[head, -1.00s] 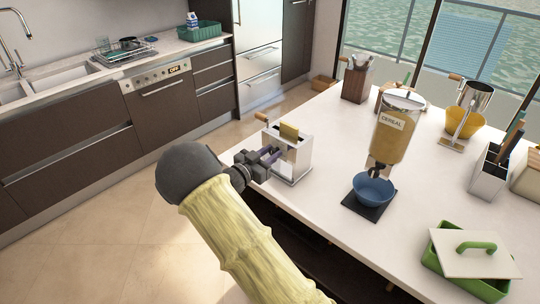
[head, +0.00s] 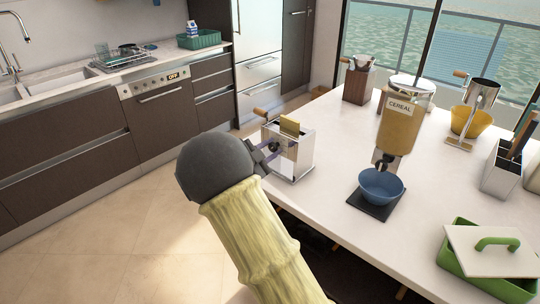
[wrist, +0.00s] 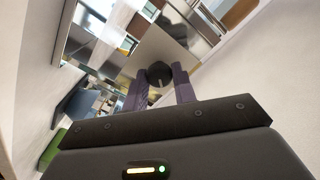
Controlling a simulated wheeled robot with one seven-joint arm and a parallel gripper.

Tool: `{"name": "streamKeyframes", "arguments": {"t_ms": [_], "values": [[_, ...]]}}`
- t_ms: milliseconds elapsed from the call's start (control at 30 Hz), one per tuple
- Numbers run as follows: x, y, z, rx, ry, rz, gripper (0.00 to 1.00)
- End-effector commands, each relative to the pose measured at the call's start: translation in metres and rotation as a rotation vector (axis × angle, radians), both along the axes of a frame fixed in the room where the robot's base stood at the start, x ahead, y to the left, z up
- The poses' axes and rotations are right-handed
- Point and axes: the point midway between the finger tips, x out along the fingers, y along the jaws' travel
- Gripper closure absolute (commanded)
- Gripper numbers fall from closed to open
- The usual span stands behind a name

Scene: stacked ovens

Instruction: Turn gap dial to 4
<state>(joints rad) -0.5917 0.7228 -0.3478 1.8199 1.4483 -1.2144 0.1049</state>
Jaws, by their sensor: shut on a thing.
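The pasta machine (head: 298,155) is a shiny metal box with a yellow sheet (head: 290,125) standing in its top and a wooden-handled crank (head: 264,113) at its left. It stands near the counter's left edge. Its dark round gap dial (wrist: 160,73) sits on the side facing my arm, between the purple fingers in the wrist view. My gripper (head: 275,149) is shut on the dial, one finger on each side. A small pale mark shows on the dial's face. No numbers can be read, so the setting cannot be told.
A cereal dispenser (head: 403,120) stands to the right, with a blue bowl (head: 381,186) on a dark base below it. A green box with a pale lid (head: 492,249) is at the front right. The white counter (head: 335,190) is clear between machine and bowl.

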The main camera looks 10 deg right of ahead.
Motion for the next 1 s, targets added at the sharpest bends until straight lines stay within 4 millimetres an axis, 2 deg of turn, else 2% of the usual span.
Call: {"name": "streamKeyframes", "arguments": {"t_ms": [467, 500, 567, 600, 1000], "values": [[-0.0002, 0.0001, 0.0003, 0.013, -0.017, -0.001, 0.96], [-0.0002, 0.0001, 0.0003, 0.013, -0.017, -0.001, 0.67], [-0.0002, 0.0002, 0.0002, 0.013, -0.017, -0.001, 0.55], [-0.0002, 0.0001, 0.0002, 0.013, -0.017, -0.001, 0.53], [-0.0044, 0.0064, 0.0, 0.014, -0.017, 0.001, 0.53]]}}
